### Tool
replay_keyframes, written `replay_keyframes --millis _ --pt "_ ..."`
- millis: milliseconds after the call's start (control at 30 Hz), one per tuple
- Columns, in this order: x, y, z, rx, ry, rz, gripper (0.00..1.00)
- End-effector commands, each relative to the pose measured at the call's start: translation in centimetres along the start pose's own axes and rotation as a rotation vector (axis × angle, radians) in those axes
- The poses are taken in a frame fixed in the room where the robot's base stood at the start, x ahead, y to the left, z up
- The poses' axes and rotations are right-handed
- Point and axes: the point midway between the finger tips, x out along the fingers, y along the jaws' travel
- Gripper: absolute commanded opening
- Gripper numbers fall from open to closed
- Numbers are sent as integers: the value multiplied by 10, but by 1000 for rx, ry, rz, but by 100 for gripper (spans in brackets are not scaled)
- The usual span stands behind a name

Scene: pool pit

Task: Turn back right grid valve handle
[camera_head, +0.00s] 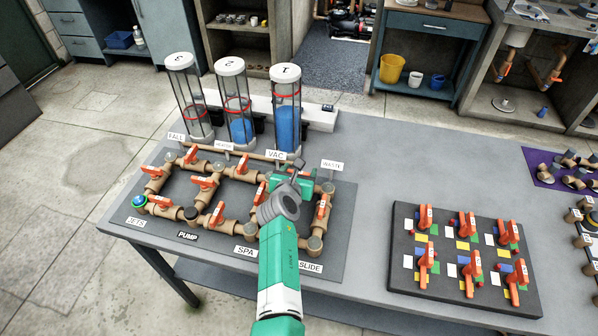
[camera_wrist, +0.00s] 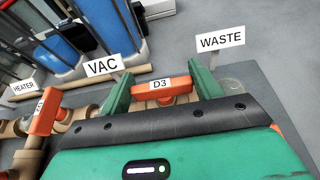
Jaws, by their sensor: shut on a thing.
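The back right grid valve handle (camera_wrist: 177,98), orange and marked D3, sits between the VAC sign (camera_wrist: 102,67) and the WASTE sign (camera_wrist: 221,40). It lies across the wrist view, roughly level. My gripper (camera_wrist: 163,88) has one green finger at each end of the handle and is shut on it. In the head view my gripper (camera_head: 292,184) is at the back right of the brown pipe grid (camera_head: 235,228), and my arm and hand mostly hide the handle there. Other orange handles stand on the grid, including one at the right side (camera_head: 322,205).
Three clear cylinders with blue or clear contents, one of them here (camera_head: 287,110), stand behind the grid. A dark board with several orange handles (camera_head: 467,225) lies to the right. Bare grey table (camera_head: 400,170) separates them.

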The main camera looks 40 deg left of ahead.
Motion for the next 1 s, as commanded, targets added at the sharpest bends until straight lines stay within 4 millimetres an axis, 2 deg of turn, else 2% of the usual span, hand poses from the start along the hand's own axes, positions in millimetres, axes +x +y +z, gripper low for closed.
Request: replay_keyframes --millis 267,700,1000 --pt "1 1 -2 24 -1 -59 41" --pt "1 1 -2 137 -2 -331 41" --pt "1 0 -1 188 -1 -454 41"
